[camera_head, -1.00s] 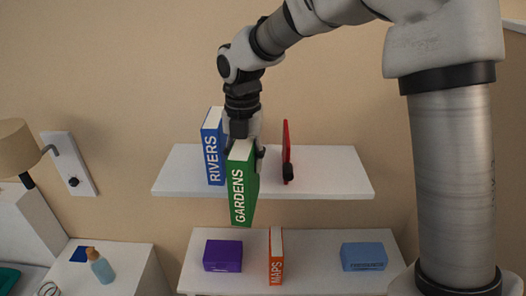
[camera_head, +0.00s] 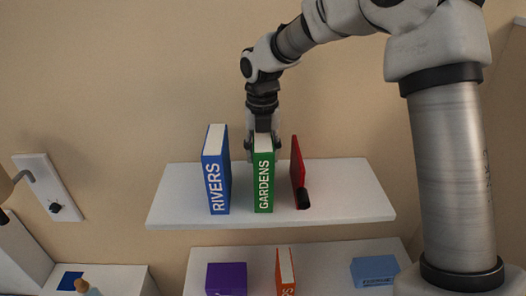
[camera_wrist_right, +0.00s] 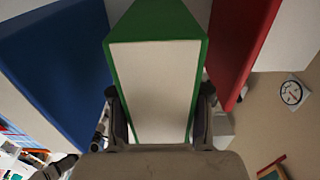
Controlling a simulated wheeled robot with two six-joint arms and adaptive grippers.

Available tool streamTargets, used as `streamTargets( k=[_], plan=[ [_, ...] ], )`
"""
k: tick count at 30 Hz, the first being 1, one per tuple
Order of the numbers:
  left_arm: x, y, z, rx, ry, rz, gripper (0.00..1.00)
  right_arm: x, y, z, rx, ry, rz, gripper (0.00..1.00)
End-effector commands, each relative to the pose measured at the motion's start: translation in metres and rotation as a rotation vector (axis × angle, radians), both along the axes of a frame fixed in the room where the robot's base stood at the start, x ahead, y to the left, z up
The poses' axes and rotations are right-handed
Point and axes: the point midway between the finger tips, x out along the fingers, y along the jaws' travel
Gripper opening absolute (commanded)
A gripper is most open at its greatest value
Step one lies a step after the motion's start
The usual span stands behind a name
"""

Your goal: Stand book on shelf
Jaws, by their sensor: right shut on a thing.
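The green GARDENS book (camera_head: 264,180) is upright on the upper white shelf (camera_head: 345,200), between the blue RIVERS book (camera_head: 216,170) on the left and a red upright thing (camera_head: 298,172) on the right. My right gripper (camera_head: 263,145) is shut on the top of the green book from above and behind. In the right wrist view the green book (camera_wrist_right: 158,60) lies between the two fingers, with the blue book (camera_wrist_right: 50,70) to its left and the red thing (camera_wrist_right: 240,45) to its right. Gaps show on both sides. Whether its base touches the shelf is hard to tell. My left gripper is not in view.
A small black piece (camera_head: 303,199) is at the red thing's front. The lower shelf (camera_head: 325,255) holds a purple box (camera_head: 226,279), an orange book (camera_head: 286,272) and a light blue box (camera_head: 375,270). The upper shelf's right part is clear.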

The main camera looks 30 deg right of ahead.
Motion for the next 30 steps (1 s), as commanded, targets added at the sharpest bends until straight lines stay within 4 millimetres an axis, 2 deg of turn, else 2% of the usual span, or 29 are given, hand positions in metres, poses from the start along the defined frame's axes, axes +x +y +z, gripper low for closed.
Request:
streamTargets(
  k=[10,11,12,13,24,26,30],
  plan=[
    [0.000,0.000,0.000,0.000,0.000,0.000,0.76,0.002,-0.001,-0.007,0.000,-0.002,0.003,0.00],
    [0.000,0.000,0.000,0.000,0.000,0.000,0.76,0.002,-0.001,-0.007,0.000,-0.001,0.003,0.54],
    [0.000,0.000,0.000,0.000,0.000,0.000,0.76,0.002,-0.001,-0.007,0.000,-0.001,0.003,0.68],
    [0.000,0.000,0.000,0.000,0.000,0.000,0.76,0.002,-0.001,-0.007,0.000,-0.001,0.003,0.71],
    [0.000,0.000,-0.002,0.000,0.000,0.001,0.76,0.003,-0.001,-0.002,-0.001,-0.005,0.003,0.71],
    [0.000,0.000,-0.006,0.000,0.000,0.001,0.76,0.003,-0.001,0.005,-0.001,-0.007,0.002,0.71],
    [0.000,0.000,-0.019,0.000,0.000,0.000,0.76,0.004,-0.001,0.034,-0.001,-0.010,0.002,0.71]
  ],
)
